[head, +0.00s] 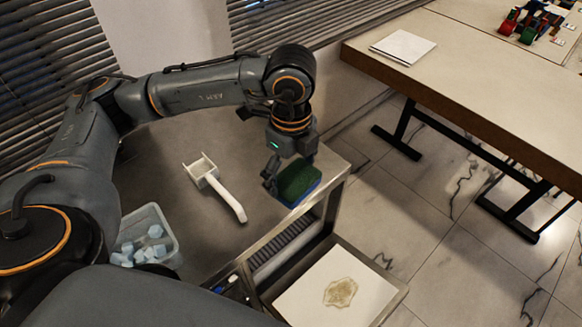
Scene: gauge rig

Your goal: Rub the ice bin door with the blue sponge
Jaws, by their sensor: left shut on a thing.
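My left gripper (278,173) is shut on the blue sponge (299,184), which has a green upper side and a blue lower side. It holds the sponge at the front right edge of the steel top. I cannot tell whether the sponge touches that edge. The ice bin door (312,297) hangs open below and to the right, its white inner face turned up. A brown stain (341,292) marks the middle of that face. The sponge is apart from the door. My right gripper is not in view.
A white scoop (216,186) lies on the steel top (180,145). A clear tub (172,238) of pale blue cubes stands at the left. A wooden table (470,75) with papers (403,46) is at the back right. The tiled floor between is clear.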

